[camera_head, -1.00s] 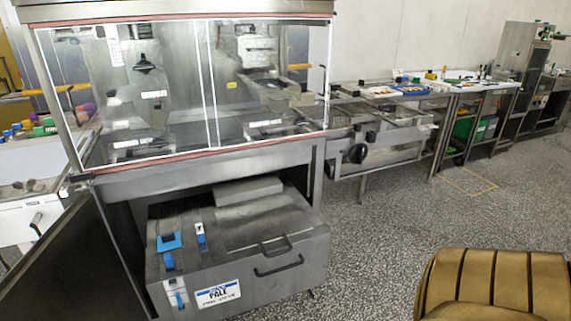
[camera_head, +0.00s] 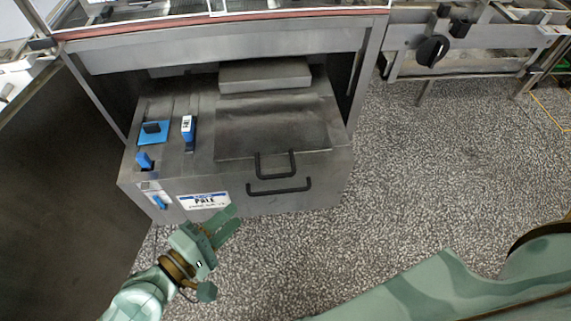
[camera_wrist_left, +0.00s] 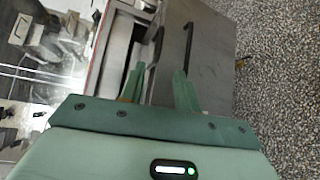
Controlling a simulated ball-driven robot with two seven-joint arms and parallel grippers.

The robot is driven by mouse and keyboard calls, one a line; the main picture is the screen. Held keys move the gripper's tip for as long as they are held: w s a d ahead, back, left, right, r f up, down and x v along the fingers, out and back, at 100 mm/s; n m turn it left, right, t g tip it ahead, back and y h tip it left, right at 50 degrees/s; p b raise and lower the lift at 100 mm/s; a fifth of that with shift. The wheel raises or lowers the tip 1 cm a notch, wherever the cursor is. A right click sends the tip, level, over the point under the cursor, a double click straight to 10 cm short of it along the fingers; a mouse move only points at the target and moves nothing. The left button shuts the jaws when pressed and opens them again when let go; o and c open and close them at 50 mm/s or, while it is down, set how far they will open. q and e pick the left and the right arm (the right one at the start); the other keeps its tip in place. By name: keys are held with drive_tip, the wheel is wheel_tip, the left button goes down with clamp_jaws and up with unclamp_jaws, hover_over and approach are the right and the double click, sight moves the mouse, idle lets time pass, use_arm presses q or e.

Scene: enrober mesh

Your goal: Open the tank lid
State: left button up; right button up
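The tank (camera_head: 240,170) is a grey metal box under the glazed machine. Its flat lid (camera_head: 270,125) lies closed on top, with a black handle (camera_head: 276,165) at its front edge. A second black handle (camera_head: 280,188) is on the tank's front face. My left gripper (camera_head: 237,217) is open and empty, in front of the tank, below and left of both handles. In the left wrist view its two fingers (camera_wrist_left: 157,75) stand apart, with grey metal and dark handle bars beyond them. My right gripper is out of view.
Blue switches (camera_head: 188,127) and a white label (camera_head: 204,200) are on the tank's left part. A raised metal block (camera_head: 265,75) sits behind the lid. A dark panel (camera_head: 70,190) stands at the left. The speckled floor (camera_head: 420,170) is clear at the right.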

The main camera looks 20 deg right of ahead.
sight(278, 176)
use_arm(q)
drive_tip(key=b+x, duration=0.1)
drive_tip(key=x, duration=1.4)
drive_tip(key=shift+w+d+f, duration=0.1)
drive_tip(key=shift+w+d, duration=0.05)
drive_tip(key=shift+w, duration=0.1)
drive_tip(key=shift+c, duration=0.3)
clamp_jaws()
